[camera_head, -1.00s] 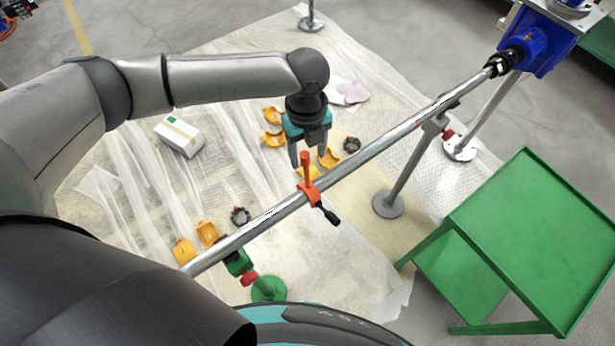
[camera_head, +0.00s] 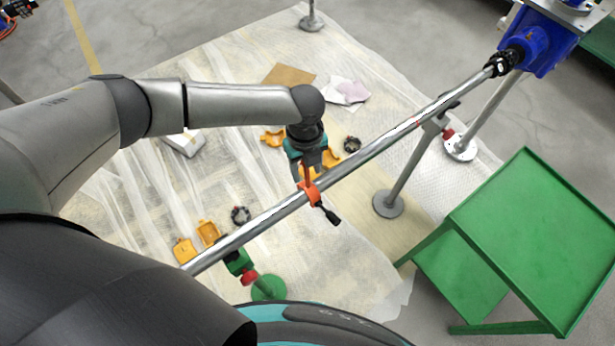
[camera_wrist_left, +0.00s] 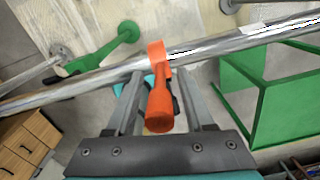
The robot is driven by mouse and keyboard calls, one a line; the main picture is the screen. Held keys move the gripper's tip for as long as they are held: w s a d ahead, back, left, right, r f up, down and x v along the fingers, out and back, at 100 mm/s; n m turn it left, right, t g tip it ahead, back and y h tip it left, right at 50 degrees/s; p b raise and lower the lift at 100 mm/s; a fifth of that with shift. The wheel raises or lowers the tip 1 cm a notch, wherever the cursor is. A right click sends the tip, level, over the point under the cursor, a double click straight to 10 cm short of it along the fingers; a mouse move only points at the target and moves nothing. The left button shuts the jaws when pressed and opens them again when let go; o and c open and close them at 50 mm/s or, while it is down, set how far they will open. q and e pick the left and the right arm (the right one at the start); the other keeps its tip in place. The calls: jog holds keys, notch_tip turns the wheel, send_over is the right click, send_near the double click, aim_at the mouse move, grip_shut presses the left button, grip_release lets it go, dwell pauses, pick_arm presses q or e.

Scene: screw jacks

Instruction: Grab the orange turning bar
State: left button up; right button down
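The orange turning bar (camera_head: 306,176) stands up from an orange clamp (camera_head: 309,193) around the long metal pipe (camera_head: 365,156). A black handle (camera_head: 329,214) sticks out on the clamp's other side. My left gripper (camera_head: 304,171) is at the bar in the head view, partly covering it. In the left wrist view, the orange bar (camera_wrist_left: 160,105) points toward the camera and lies between the two spread fingers of my left gripper (camera_wrist_left: 161,85). Gaps show on both sides of the bar, so the fingers are open around it. My right gripper is not in view.
A green stand (camera_head: 268,288) and grey stands (camera_head: 388,204) hold the pipe, which ends at a blue machine (camera_head: 540,45). A green cart (camera_head: 530,235) stands at the right. Yellow parts (camera_head: 207,232), black rings (camera_head: 240,215) and a white box (camera_head: 185,143) lie on the floor sheet.

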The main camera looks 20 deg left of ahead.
pick_arm(q)
grip_shut()
dwell(1.1)
